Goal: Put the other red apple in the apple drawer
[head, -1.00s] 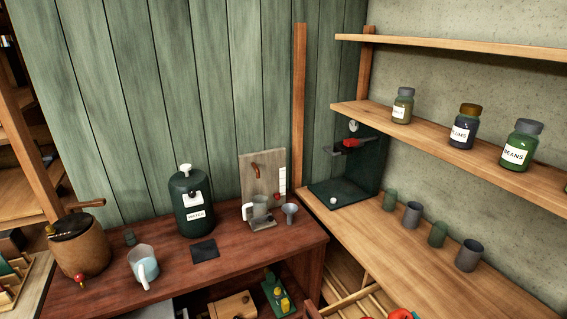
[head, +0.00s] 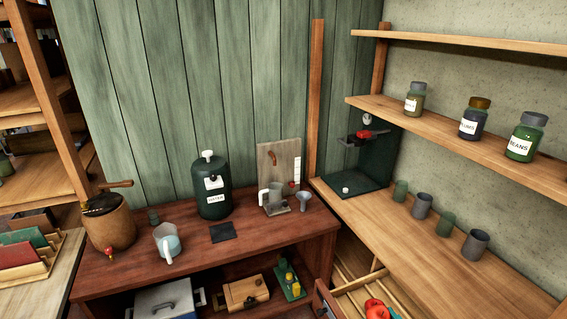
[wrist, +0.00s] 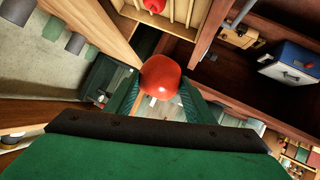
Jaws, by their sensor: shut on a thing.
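My gripper (wrist: 160,88) is shut on a red apple (wrist: 161,73), held between its two green fingers in the wrist view. An open drawer (wrist: 180,12) with pale wooden slats shows at the top of that view, and another red apple (wrist: 153,5) lies in it, partly cut off. The held apple is apart from the drawer's slats in the picture; its height over them is unclear. In the head view the open drawer (head: 347,272) is at the bottom edge. Red shapes (head: 376,306) there overlap, and I cannot tell which is held.
A wooden counter (head: 450,255) with several cups borders the drawer on the right. A dark green stand (head: 372,165) holds a red thing (head: 364,134). The left bench (head: 130,270) carries a green water urn (head: 212,185), a pitcher (head: 167,243) and a brown pot (head: 108,225).

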